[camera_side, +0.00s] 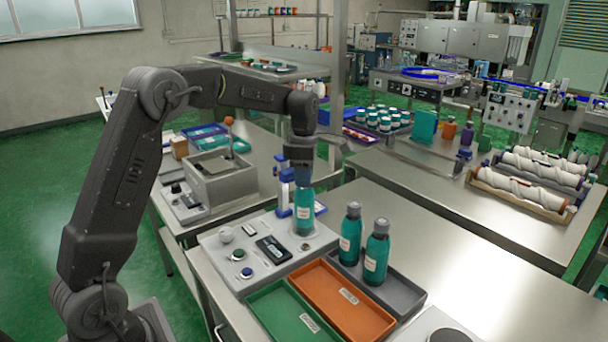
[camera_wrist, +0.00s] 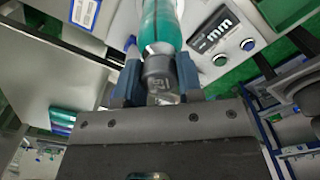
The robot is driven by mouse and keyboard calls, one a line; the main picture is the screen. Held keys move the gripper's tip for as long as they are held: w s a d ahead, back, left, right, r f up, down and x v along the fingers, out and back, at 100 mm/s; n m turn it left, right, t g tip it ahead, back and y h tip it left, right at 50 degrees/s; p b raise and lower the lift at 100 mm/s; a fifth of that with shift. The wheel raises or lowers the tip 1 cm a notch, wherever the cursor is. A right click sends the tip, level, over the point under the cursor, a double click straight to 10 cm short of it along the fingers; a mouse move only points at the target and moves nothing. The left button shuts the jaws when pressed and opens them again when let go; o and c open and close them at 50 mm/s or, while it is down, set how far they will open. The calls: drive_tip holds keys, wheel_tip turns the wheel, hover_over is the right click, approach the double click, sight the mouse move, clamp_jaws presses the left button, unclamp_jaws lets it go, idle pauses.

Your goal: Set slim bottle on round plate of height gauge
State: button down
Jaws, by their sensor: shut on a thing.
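A slim teal bottle (camera_side: 303,212) with a pale label is upright under my gripper (camera_side: 304,180), over the round plate of the height gauge (camera_side: 284,197). The bottle's base hides most of the plate, and I cannot tell whether it touches it or hangs just above. In the wrist view my gripper (camera_wrist: 160,84) is shut around the grey cap (camera_wrist: 159,70) of the teal bottle (camera_wrist: 161,22). The gauge's blue upright stands just left of the bottle, on a grey panel with a dark display (camera_side: 272,249); the display also shows in the wrist view (camera_wrist: 214,32).
Two more capped teal bottles (camera_side: 350,236) (camera_side: 376,254) stand in a grey tray (camera_side: 405,291) to the right. An empty orange tray (camera_side: 340,300) and an empty green tray (camera_side: 283,312) lie in front. Bare steel table (camera_side: 480,270) is free on the right.

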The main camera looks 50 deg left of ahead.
drive_tip(key=c, duration=0.8)
unclamp_jaws()
drive_tip(key=shift+f, duration=0.15)
wheel_tip(320, 180, up, 11)
drive_tip(key=s+d+r+m+t, duration=0.2)
drive_tip(key=s+d+r+m, duration=0.2)
drive_tip(key=s+d+m, duration=0.3)
drive_tip(key=s+d+f+m+t, duration=0.1)
drive_tip(key=s+d+f+m, duration=0.1)
drive_tip(key=s+m, duration=0.4)
drive_tip(key=s+d+f+m+t, duration=0.1)
drive_tip(key=s+d+f+m, duration=0.2)
drive_tip(key=s+m, duration=0.4)
drive_tip(key=s+d+f+m+t, duration=0.1)
drive_tip(key=s+d+f+m, duration=0.2)
drive_tip(key=s+m, duration=0.4)
drive_tip(key=shift+s+f+t, duration=0.3)
drive_tip(key=shift+s, duration=0.3)
